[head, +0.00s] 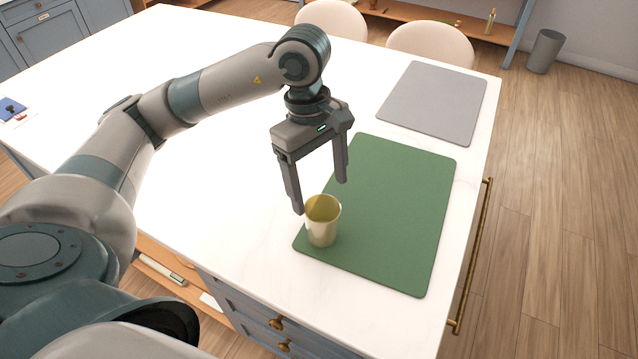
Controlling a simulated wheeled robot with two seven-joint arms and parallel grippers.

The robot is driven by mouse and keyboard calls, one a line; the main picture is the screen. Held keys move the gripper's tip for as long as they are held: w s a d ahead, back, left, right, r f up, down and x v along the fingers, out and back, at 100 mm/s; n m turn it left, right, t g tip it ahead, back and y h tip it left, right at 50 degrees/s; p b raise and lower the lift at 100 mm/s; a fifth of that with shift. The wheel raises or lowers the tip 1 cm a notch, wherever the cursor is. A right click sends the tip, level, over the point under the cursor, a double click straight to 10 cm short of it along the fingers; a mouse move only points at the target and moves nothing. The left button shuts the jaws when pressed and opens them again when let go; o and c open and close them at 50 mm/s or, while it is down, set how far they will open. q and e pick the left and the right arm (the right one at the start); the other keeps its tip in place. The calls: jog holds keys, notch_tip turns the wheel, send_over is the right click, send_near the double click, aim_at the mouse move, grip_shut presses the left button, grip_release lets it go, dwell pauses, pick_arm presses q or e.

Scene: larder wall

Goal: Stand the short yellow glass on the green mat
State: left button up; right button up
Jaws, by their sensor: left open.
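The short yellow glass (322,229) stands upright on the green mat (393,207), near the mat's left front corner. My left gripper (321,197) is open, with its two fingers pointing down. Its near finger ends just above and left of the glass's rim, and its far finger ends behind and right of it. Nothing is between the fingers that I can make out. Whether a finger touches the glass, I cannot tell. My right gripper is not in view.
A grey mat (433,100) lies behind the green mat on the white countertop (230,165). Two pale chairs (430,42) stand at the far edge. A brass rail (471,258) runs along the right side.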

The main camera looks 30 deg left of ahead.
pick_arm(q)
jog(key=shift+r, duration=0.4)
jog(key=shift+r, duration=0.1)
